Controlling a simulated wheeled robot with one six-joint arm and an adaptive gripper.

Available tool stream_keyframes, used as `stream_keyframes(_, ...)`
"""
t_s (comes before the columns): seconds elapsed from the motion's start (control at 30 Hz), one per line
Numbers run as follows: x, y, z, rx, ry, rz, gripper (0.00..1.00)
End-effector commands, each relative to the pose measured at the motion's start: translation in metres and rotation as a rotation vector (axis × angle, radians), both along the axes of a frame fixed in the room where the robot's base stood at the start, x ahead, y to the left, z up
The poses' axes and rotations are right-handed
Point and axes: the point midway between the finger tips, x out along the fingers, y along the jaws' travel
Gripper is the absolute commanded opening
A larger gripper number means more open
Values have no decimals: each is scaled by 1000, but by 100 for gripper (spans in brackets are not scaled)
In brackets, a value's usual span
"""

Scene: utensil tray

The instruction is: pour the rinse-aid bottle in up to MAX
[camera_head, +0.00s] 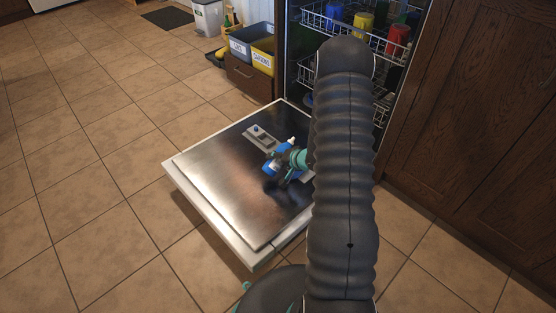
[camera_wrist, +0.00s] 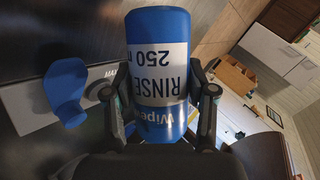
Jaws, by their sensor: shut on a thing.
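The rinse-aid bottle (camera_wrist: 160,75) is blue with a white label, and its lettering appears upside down in the wrist view. My gripper (camera_wrist: 160,112) is shut on it, one finger on each side. In the head view the bottle (camera_head: 270,168) and my gripper (camera_head: 290,160) are above the open dishwasher door. The bottle looks tilted; its mouth is not clear. The dispenser panel (camera_head: 266,141) is set in the door, beyond the bottle. In the wrist view the panel (camera_wrist: 32,115) has partly hidden "MAX" lettering beside a rounded blue shape (camera_wrist: 66,90). The fill level is unclear.
The steel dishwasher door (camera_head: 215,180) lies open and low, with clear room to its left. Racks holding coloured cups (camera_head: 398,40) stand behind it, partly hidden by my arm. Grey and yellow bins (camera_head: 262,56) stand behind the door. Dark cabinets (camera_head: 480,120) are at the right.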

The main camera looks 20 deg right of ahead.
Motion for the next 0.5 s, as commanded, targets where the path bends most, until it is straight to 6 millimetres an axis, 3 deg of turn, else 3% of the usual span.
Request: stream_keyframes(0.5,0,2,0,40,13,0,13)
